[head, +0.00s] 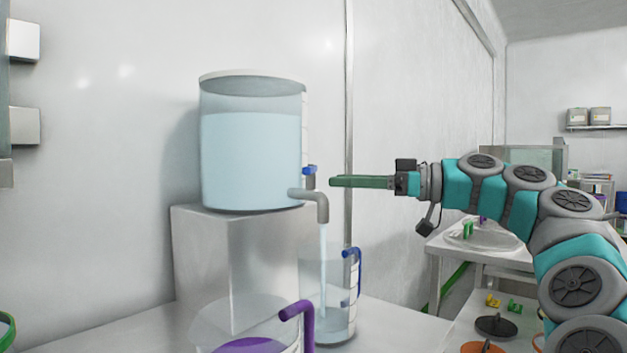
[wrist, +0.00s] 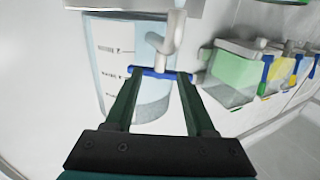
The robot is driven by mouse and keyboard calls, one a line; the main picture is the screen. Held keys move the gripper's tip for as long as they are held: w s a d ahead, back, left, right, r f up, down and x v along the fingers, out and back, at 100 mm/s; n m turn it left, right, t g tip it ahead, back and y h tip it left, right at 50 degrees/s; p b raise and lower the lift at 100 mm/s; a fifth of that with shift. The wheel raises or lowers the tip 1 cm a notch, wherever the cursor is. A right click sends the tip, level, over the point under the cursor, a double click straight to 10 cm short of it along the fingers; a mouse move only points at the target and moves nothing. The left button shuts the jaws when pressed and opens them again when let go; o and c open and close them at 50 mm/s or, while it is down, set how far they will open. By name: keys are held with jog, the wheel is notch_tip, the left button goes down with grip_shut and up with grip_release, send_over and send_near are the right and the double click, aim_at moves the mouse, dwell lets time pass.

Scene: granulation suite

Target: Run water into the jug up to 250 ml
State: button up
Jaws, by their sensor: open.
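A clear water tank (head: 250,160) stands on a steel block. Its tap (head: 318,205) has a blue lever (head: 310,171), and a thin stream of water runs from the spout. The stream falls into a clear jug (head: 340,278) with a blue handle, which stands below. Some water lies in the jug's lower part; the graduations are too small to read. My gripper (head: 334,182) is open just right of the lever. In the wrist view, my gripper (wrist: 160,76) has its fingertips near the two ends of the blue lever (wrist: 158,73); contact cannot be told.
A purple-handled jug (head: 290,312) stands in front, near the tank's block. Green and yellow bins (wrist: 230,80) show in the wrist view. The wall is close behind the tank.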

aim_at(311, 189)
jog(key=x, duration=0.7)
jog(key=shift+p, duration=0.3)
grip_shut()
